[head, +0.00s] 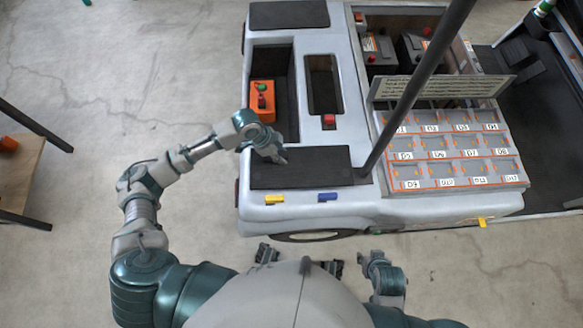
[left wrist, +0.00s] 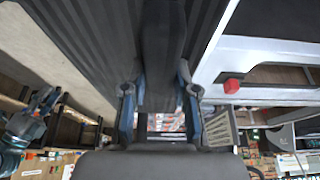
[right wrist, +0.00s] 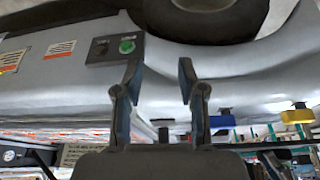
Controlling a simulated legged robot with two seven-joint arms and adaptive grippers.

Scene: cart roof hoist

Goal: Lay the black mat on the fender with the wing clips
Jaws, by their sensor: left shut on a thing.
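The black mat (head: 315,170) lies flat on the near fender (head: 246,212) of the grey cart. My left gripper (head: 280,157) is at the mat's far left part, shut on it; in the left wrist view, the dark ribbed mat (left wrist: 85,40) fills the upper left and a dark strip runs between the fingers (left wrist: 160,100). A yellow wing clip (head: 275,199) and a blue wing clip (head: 328,197) sit on the fender's near edge, just beyond the mat's near edge. Both also show in the right wrist view, yellow (right wrist: 297,114) and blue (right wrist: 221,121). My right gripper (right wrist: 158,75) is open and empty beside the cart's near side.
A dark post (head: 415,85) rises at the mat's right end. A tray of numbered compartments (head: 455,168) lies right of it. An orange box (head: 262,100) sits in the left recess. A red knob (head: 328,120) is behind the mat. Another black pad (head: 289,14) covers the far fender.

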